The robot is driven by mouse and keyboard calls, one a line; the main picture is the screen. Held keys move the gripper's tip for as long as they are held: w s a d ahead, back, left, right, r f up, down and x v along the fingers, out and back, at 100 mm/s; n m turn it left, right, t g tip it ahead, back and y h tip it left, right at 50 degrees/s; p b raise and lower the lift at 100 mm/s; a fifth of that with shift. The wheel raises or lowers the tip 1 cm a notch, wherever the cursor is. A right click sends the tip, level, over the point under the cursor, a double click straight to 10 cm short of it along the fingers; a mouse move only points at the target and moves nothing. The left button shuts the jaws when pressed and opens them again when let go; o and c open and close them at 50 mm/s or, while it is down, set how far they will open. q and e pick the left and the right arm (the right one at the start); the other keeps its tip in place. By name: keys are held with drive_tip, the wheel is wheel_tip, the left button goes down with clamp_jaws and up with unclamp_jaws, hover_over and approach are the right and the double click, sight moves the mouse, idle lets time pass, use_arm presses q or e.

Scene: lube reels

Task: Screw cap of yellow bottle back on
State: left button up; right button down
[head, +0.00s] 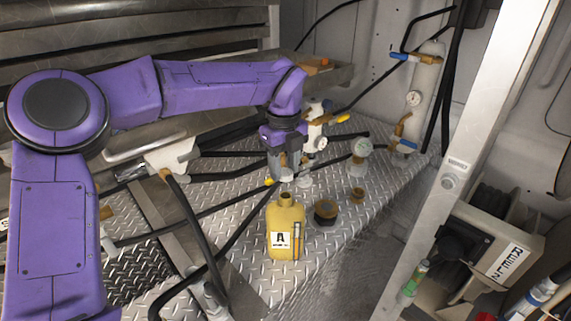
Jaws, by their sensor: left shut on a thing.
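The yellow bottle (285,235) stands upright on the diamond-plate floor, with a white label marked A on its front. Its neck (286,199) looks open, with no cap on it. My left gripper (285,174) points down just above and behind the neck, apart from it. It is shut on a small brownish thing that seems to be the cap; the fingers hide most of it. My right gripper is out of view.
A dark round fitting with a brass top (325,211) stands close right of the bottle, and a small brass fitting (357,195) is beyond it. Black hoses cross the plate at left. A reel box (478,252) is at right.

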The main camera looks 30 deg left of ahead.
use_arm(q)
drive_tip(key=shift+w+m+p, duration=0.25)
drive_tip(key=shift+m+p, duration=0.05)
wheel_tip(320, 180, down, 2)
drive_tip(key=shift+s+b, duration=0.1)
drive_tip(key=shift+b, duration=0.9)
drive_tip(key=shift+f+b, duration=1.7)
drive_tip(key=shift+f, duration=0.3)
drive_tip(key=shift+f+b, duration=0.55)
drive_tip(key=shift+b, duration=0.15)
drive_tip(key=shift+r+m+p, duration=0.25)
drive_tip(key=shift+m+p, duration=0.45)
drive_tip(key=shift+p, duration=0.15)
drive_tip(key=m+p, duration=0.2)
drive_tip(key=m, duration=0.1)
drive_tip(key=shift+f+m+p, duration=0.25)
drive_tip(key=shift+m+p, duration=0.1)
drive_tip(key=shift+m, duration=0.15)
